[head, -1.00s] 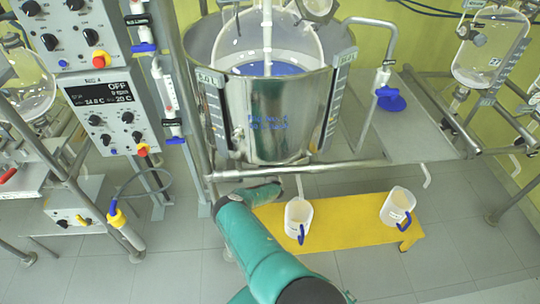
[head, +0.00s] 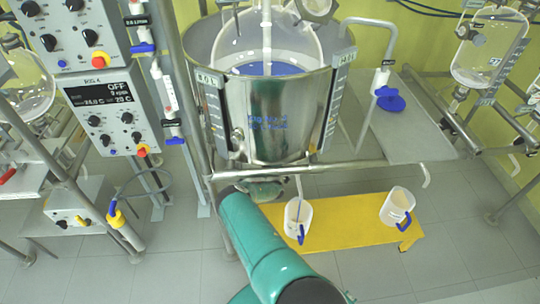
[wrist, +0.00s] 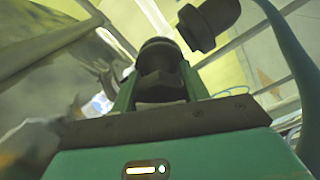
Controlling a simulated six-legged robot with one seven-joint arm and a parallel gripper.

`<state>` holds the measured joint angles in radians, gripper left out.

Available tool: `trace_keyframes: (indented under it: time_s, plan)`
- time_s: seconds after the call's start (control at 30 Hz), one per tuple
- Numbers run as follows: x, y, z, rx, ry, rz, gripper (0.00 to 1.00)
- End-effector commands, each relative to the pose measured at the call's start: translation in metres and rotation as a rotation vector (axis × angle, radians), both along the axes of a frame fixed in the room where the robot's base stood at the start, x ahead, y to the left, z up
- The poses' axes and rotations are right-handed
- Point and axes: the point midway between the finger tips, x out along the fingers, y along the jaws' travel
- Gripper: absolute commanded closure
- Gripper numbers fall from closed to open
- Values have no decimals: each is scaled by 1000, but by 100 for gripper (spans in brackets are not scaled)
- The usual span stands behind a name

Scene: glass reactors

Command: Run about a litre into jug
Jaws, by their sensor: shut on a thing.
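The steel-jacketed glass reactor (head: 275,115) holds pale liquid with a blue disc-like surface. Its outlet pipe (head: 298,183) points down over a white jug (head: 292,214) with a blue handle. A thin pale line runs from the pipe into this jug; its fill level is too small to read. A second white jug (head: 397,205) with a blue handle stands to the right. My gripper (head: 264,190) is under the reactor, left of the outlet pipe. In the wrist view my gripper (wrist: 160,85) is shut on a dark rounded valve handle (wrist: 160,58).
Both jugs stand on a low yellow platform (head: 345,222). A steel frame rail (head: 350,167) crosses just above my gripper. A control box (head: 108,110) reading OFF is at left. A grey shelf (head: 410,140) is at right.

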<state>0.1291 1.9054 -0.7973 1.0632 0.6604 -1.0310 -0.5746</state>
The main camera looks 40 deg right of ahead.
Motion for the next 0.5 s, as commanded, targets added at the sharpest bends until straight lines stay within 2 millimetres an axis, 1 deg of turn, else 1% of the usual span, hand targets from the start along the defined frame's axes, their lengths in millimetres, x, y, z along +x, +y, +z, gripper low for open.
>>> trace_keyframes:
  time_s: [0.5]
  plan:
    - [0,0,2,-406,278,0,78]
